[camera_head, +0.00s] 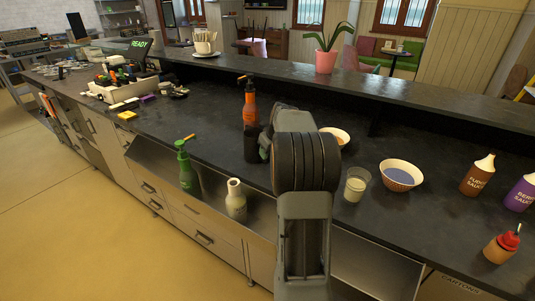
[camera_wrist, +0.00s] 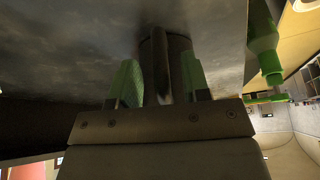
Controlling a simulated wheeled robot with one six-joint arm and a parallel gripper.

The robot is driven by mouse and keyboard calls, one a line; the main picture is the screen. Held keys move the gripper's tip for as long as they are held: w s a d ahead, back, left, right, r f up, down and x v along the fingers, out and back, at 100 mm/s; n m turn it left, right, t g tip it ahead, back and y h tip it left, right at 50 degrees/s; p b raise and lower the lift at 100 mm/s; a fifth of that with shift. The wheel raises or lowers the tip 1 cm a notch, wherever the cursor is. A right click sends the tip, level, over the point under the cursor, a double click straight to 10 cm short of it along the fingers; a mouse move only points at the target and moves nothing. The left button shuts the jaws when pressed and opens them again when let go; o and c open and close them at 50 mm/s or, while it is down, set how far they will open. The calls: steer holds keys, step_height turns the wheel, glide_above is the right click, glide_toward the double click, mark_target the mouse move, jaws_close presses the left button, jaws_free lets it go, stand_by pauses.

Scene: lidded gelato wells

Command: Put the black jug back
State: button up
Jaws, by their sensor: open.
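The black jug (camera_head: 251,144) stands on the dark counter, in front of an orange pump bottle, just left of my gripper (camera_head: 264,147). My arm hides part of the jug's right side in the head view. In the wrist view, my gripper (camera_wrist: 160,88) is open, its green fingers on either side of a dark upright part of the jug (camera_wrist: 171,60), which looks like its handle. I cannot tell whether either finger touches it.
An orange pump bottle (camera_head: 250,106) stands close behind the jug. A green pump bottle (camera_head: 185,168) and a cream bottle (camera_head: 236,199) stand on the lower front ledge. A glass (camera_head: 355,184) and a bowl (camera_head: 400,175) are right of my arm.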

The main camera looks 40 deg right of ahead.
steer(key=v, duration=1.2)
steer(key=s+a+f, duration=0.2)
steer(key=s+a, duration=0.1)
steer(key=a, duration=1.2)
steer(key=s+a+f, duration=0.9)
steer(key=s+a, duration=0.4)
steer(key=a, duration=0.1)
steer(key=shift+a+f+n+g, duration=0.2)
steer(key=shift+a+n+g, duration=0.2)
steer(key=shift+w+d, duration=0.1)
steer(key=shift+d, duration=0.05)
